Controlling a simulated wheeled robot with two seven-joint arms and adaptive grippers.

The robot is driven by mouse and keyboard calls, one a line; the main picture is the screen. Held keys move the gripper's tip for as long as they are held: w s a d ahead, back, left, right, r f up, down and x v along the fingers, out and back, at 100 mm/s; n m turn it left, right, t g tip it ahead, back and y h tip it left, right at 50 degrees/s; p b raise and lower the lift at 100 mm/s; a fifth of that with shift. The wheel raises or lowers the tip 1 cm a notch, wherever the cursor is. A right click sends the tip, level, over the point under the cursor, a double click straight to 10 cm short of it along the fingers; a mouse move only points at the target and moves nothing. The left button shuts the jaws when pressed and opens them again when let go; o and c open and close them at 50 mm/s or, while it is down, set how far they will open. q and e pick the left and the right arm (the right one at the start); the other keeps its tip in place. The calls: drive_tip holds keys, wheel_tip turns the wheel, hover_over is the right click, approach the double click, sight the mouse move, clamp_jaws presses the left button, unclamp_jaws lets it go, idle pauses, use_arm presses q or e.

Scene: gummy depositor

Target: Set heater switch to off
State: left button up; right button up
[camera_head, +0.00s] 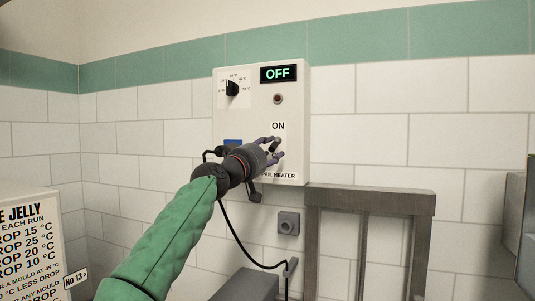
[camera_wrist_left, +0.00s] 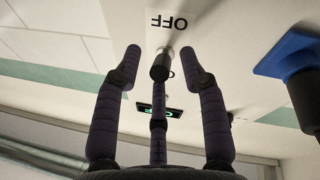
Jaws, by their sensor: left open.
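The white heater box (camera_head: 225,125) is on the tiled wall in the head view, with "ON" printed above my left gripper (camera_head: 274,148). The lit display (camera_head: 278,73) at its top reads "OFF" in green. My left gripper is open at the lower right of the box front, hiding most of the heater switch there. In the left wrist view, the fingers of my left gripper (camera_wrist_left: 160,62) are spread near the panel. An upside-down "OFF" label (camera_wrist_left: 168,21) lies just beyond the fingertips. The switch is largely hidden behind the middle finger; its position cannot be told.
A black dial (camera_head: 232,88) and a dark red lamp (camera_head: 278,98) are on the box. A blue part (camera_head: 232,142) sits left of the gripper, also in the wrist view (camera_wrist_left: 285,52). A grey metal frame (camera_head: 370,197) stands at lower right. A sign (camera_head: 30,245) is at lower left.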

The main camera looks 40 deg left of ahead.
use_arm(q)
drive_tip(key=shift+s, duration=0.1)
drive_tip(key=v, duration=1.1)
drive_tip(key=shift+s+f, duration=0.2)
drive_tip(key=shift+s, duration=0.05)
drive_tip(key=shift+d, duration=0.1)
